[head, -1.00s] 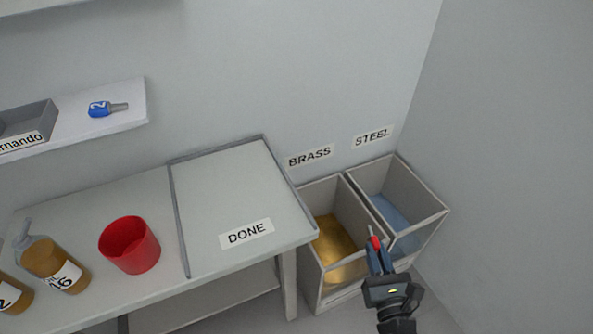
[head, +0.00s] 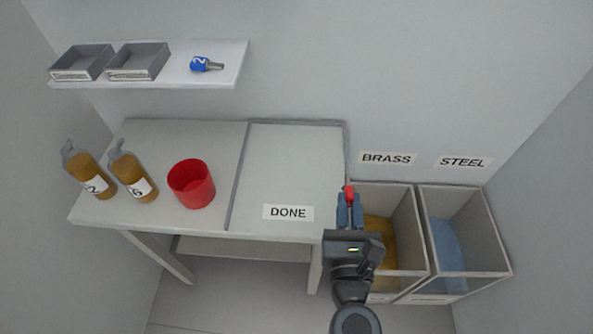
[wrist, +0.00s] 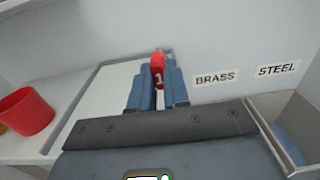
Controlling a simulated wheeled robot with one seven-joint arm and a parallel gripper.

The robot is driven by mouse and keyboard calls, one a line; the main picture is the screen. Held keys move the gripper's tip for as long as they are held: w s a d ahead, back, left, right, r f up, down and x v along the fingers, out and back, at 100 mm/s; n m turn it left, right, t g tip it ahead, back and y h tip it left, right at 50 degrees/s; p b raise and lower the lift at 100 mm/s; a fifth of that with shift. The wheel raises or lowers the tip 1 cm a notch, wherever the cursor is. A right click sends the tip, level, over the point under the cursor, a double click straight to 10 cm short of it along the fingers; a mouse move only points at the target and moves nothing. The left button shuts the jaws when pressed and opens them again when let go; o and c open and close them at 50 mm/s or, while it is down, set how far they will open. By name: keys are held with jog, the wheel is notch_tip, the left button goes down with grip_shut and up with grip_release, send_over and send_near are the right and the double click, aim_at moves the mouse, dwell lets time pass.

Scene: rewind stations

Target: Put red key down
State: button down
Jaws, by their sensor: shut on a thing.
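The red key (head: 349,195) is held between the fingers of my gripper (head: 349,212). In the head view my gripper appears at the right edge of the DONE area (head: 285,165), just left of the brass bin. How high it is above these is hard to tell.
A red cup (head: 190,185) and two amber bottles (head: 135,180) stand on the table's left part. The brass bin (head: 408,225) and steel bin (head: 490,235) are at right. A shelf (head: 228,75) holds a blue key (head: 205,64) and two grey trays. The DONE area is clear.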

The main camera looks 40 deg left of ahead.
jog(key=b, duration=0.4)
send_over(289, 217)
notch_tip(289, 217, down, 7)
jog(key=shift+d+r, duration=0.1)
jog(key=shift+r, duration=0.1)
jog(key=shift+f, duration=0.15)
jog(key=shift+f+b, duration=0.5)
jog(key=shift+f, duration=1.4)
jog(key=shift+f, duration=0.1)
jog(key=c, duration=1.6)
grip_release()
jog(key=shift+f, duration=0.1)
jog(key=o, duration=0.6)
jog(key=v, duration=1.2)
